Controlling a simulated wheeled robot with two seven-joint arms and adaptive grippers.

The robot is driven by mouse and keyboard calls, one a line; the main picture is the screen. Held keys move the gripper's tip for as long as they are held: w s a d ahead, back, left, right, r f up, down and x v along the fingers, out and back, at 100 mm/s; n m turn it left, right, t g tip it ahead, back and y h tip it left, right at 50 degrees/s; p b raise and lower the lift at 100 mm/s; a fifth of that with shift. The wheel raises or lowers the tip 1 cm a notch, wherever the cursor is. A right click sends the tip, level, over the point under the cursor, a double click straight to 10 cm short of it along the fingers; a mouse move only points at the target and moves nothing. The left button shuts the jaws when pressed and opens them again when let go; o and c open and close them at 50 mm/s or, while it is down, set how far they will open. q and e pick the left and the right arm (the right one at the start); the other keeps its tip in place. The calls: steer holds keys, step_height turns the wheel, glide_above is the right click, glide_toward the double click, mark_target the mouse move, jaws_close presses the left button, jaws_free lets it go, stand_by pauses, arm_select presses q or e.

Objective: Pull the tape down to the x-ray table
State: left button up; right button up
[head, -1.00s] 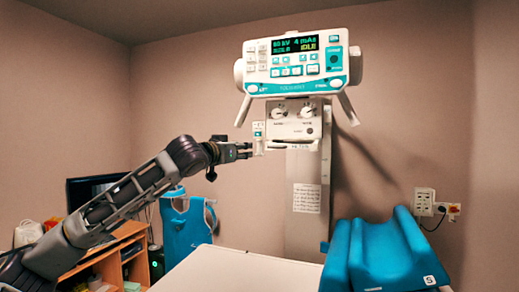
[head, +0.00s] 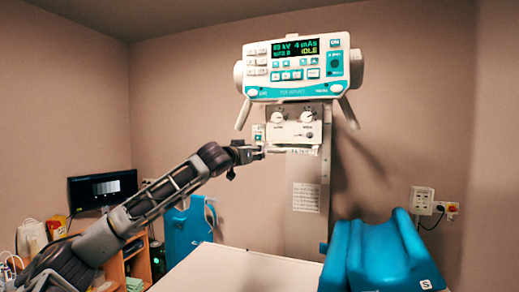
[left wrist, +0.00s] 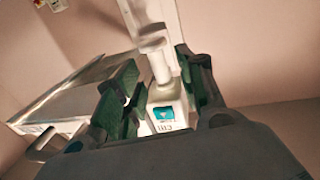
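The tape housing (head: 258,133), a small white box with a teal label, hangs on the left side of the white x-ray tube head (head: 292,128). My left gripper (head: 257,153) is at the lower end of the housing. In the left wrist view the white housing with its teal label (left wrist: 164,113) shows between the two dark fingers (left wrist: 158,98), which stand apart. I cannot tell whether they touch the tape, and its pull end is not clear. The white x-ray table (head: 235,272) lies below. My right gripper is not in view.
The control panel (head: 294,68) sits above the tube head on an upright column (head: 306,205). A blue apron (head: 186,232), a monitor (head: 103,189) and a wooden shelf stand at the left.

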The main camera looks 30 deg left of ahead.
arm_select(q)
steer(key=shift+w+a+p, duration=0.15)
steer(key=shift+w+p, duration=0.6)
steer(key=shift+w, duration=1.5)
steer(key=shift+c, duration=0.3)
jaws_close()
